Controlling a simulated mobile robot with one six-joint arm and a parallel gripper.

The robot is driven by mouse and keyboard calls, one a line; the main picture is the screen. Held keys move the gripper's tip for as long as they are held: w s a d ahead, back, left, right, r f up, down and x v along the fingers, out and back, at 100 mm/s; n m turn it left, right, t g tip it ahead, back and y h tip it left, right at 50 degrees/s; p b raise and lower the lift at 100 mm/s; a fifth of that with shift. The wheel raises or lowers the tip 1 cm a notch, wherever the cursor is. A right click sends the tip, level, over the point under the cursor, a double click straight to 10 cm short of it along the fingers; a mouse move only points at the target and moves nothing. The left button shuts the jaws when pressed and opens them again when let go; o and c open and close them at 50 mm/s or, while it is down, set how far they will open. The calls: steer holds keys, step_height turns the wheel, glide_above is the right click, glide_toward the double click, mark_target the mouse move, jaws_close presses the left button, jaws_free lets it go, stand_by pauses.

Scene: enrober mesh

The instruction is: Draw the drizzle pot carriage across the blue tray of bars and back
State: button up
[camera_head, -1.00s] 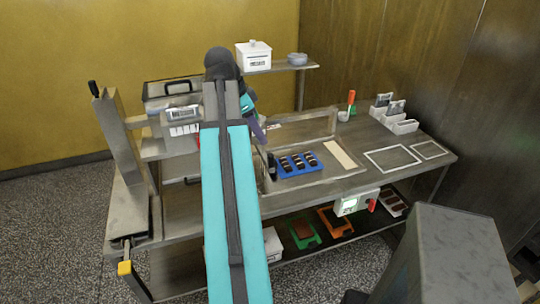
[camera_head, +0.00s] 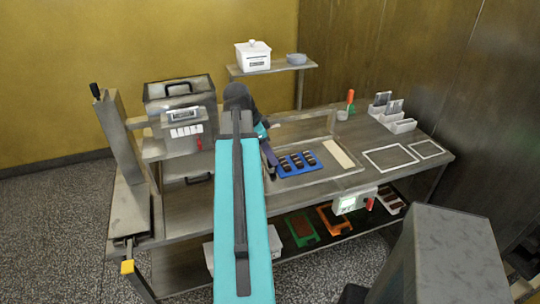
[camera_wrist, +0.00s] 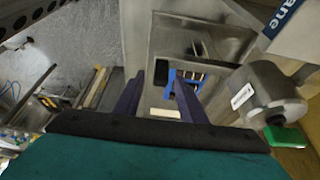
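The blue tray (camera_head: 297,168) lies in the recessed part of the bench and holds dark bars in rows. It also shows in the wrist view (camera_wrist: 172,88), partly behind a finger. My gripper (camera_head: 270,162) is just off the tray's left end in the head view. In the wrist view its two purple fingers (camera_wrist: 160,85) are spread apart. A small black block (camera_wrist: 161,72), perhaps a handle, shows between the fingertips; contact cannot be told. A metal cylinder with a white label (camera_wrist: 262,95), possibly the drizzle pot, is right of the fingers. My arm hides part of the bench.
A grey machine with buttons (camera_head: 187,130) stands left of my arm. A cream strip (camera_head: 338,154) lies right of the tray. White holders (camera_head: 397,122) stand at the bench's back right. Green (camera_head: 302,230) and orange (camera_head: 335,220) trays are on the lower shelf.

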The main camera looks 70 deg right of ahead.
steer(key=shift+s+d+f, duration=0.15)
steer(key=shift+s+f, duration=0.05)
steer(key=shift+f, duration=0.45)
jaws_close()
